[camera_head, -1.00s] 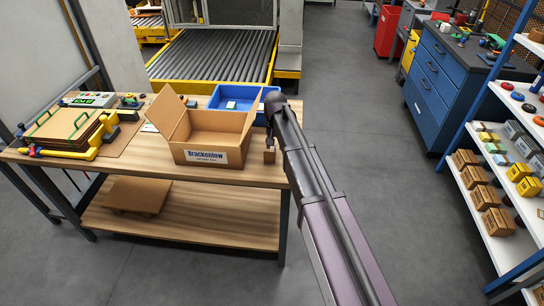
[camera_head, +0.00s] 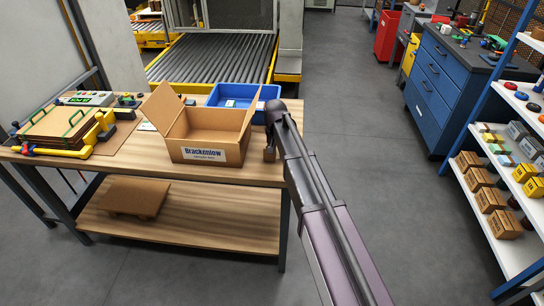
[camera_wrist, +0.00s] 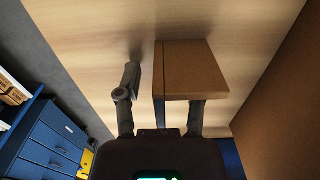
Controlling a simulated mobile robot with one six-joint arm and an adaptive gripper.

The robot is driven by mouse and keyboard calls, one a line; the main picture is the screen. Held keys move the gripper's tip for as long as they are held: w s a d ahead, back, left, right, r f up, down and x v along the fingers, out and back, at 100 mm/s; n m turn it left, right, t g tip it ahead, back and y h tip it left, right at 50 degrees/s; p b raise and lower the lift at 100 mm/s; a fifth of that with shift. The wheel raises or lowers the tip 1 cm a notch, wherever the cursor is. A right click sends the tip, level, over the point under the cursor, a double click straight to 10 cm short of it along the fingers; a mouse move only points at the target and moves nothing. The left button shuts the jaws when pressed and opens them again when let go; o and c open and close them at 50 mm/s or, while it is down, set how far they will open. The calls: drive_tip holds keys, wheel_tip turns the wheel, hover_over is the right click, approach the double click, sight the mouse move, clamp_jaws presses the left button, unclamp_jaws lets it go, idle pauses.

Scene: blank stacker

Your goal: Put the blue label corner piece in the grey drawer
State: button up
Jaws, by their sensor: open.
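A plain brown block (camera_wrist: 195,72) lies on the wooden table in the wrist view, and it also shows small at the table's right end in the head view (camera_head: 270,155). My gripper (camera_wrist: 160,88) is open, one finger left of the block with a gap and the other finger partly hidden by the block's near edge. In the head view my gripper (camera_head: 269,144) is just above the block. I cannot make out a grey drawer.
An open carton (camera_head: 176,154) labelled Brackenlow stands left of the block, with a blue tray (camera_head: 262,103) behind it. A fixture (camera_head: 65,130) fills the table's left end. A blue drawer cabinet (camera_head: 432,95) and a shelf rack (camera_head: 505,165) stand right, across clear floor.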

idle(0.5)
clamp_jaws()
drive_tip(key=shift+r, duration=0.25)
wheel_tip(320, 180, up, 4)
drive_tip(key=p, duration=0.4)
drive_tip(key=shift+f, duration=0.15)
drive_tip(key=s+d+p, duration=0.1)
drive_tip(key=s+d, duration=0.3)
drive_tip(key=s, duration=1.1)
drive_tip(key=shift+s+d+r, duration=0.15)
drive_tip(key=shift+s+r, duration=0.1)
drive_tip(key=shift+r, duration=0.15)
